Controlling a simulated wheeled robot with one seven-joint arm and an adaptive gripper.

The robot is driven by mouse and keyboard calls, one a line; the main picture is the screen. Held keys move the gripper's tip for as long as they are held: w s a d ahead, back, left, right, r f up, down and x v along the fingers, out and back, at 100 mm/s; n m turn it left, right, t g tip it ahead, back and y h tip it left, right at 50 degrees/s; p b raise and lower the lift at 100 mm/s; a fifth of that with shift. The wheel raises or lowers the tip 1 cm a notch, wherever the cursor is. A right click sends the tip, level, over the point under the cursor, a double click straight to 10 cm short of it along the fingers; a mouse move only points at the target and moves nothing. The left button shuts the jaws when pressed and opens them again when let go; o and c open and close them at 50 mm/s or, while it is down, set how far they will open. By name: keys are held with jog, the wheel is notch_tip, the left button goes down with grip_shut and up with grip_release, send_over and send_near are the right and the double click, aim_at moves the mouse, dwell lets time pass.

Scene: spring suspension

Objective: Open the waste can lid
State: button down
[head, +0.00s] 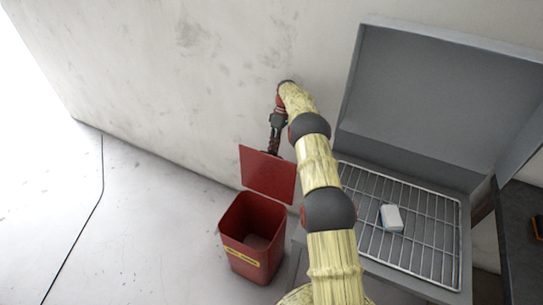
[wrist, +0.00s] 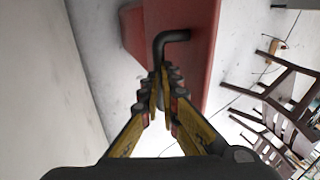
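The red waste can (head: 232,222) stands on the floor by the wall, and its dark inside shows from above. Its flat red lid (head: 268,174) is raised steeply above the can's rear edge. In the wrist view the lid (wrist: 195,60) is a red panel with a bent black handle (wrist: 172,37) on it. My gripper (wrist: 159,80) has its fingers close together around the lower end of this handle. In the head view my gripper (head: 272,146) is at the lid's top edge, on the wall side, with its fingertips partly hidden.
An open grey grill (head: 435,105) with a wire rack (head: 420,257) stands right of the can, and a small white-and-blue block (head: 391,218) lies on the rack. The wall (head: 170,90) is close behind the lid. The floor (head: 140,220) left of the can is clear.

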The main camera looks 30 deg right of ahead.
jog(key=shift+g, duration=0.3)
jog(key=x, duration=0.4)
jog(key=shift+d+f, duration=0.2)
jog(key=shift+d, duration=0.15)
jog(key=shift+w, duration=0.1)
jog(key=c, duration=2.2)
grip_release()
jog(key=shift+a, duration=0.1)
jog(key=shift+o, duration=1.1)
jog(key=shift+w+a+f, duration=0.1)
jog(key=shift+w+f, duration=0.05)
jog(key=shift+w, duration=0.1)
jog(key=shift+o, duration=0.7)
jog(key=v, duration=0.8)
